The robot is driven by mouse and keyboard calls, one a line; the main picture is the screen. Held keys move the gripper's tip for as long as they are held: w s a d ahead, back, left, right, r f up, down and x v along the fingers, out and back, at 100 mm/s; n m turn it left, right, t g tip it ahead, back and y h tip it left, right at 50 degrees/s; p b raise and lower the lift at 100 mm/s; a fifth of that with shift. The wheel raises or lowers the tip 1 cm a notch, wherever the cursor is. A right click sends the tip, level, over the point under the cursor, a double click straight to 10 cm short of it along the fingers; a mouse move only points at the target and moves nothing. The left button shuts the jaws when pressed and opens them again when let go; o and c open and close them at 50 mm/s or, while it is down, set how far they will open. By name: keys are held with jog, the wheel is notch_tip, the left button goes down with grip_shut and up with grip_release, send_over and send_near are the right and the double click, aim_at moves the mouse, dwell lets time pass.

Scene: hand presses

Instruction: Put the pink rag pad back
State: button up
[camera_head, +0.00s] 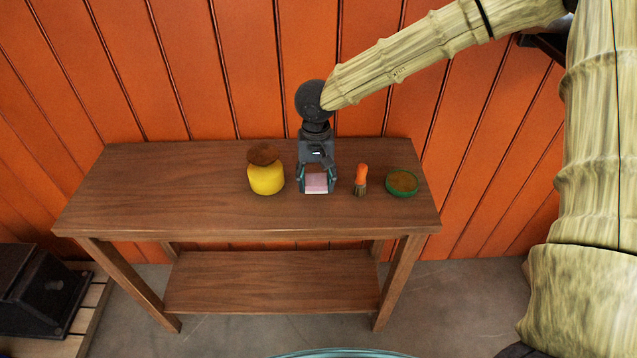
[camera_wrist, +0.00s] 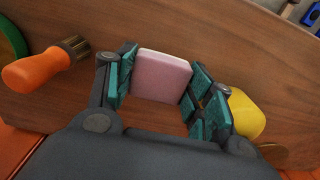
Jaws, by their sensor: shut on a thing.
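The pink rag pad (camera_head: 316,183) is a small pale pink block over the wooden table, right of its middle. In the wrist view the pink pad (camera_wrist: 160,76) sits between the two teal-padded fingers. My gripper (camera_head: 317,180) points down at the tabletop and is shut on the pad; it also shows in the wrist view (camera_wrist: 158,88). The pad is at or very near the tabletop; I cannot tell whether it touches the wood.
On the wooden table (camera_head: 170,185), a yellow jar (camera_head: 266,179) with a brown lid stands left of my gripper. An orange-handled brush (camera_head: 361,178) and a green bowl (camera_head: 402,182) stand to the right. The table's left half is clear. An orange plank wall (camera_head: 180,70) rises behind.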

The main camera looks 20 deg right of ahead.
aim_at(318, 185)
jog(key=shift+w+d, duration=0.3)
jog(key=shift+w+d+f, duration=0.2)
jog(key=shift+f, duration=0.05)
jog(key=shift+f+p, duration=0.4)
jog(key=shift+f, duration=1.2)
jog(key=shift+c, duration=0.3)
jog(key=o, duration=1)
jog(key=shift+c, duration=0.2)
notch_tip(318, 185, up, 12)
jog(key=shift+r+b, duration=0.1)
jog(key=shift+b, duration=0.3)
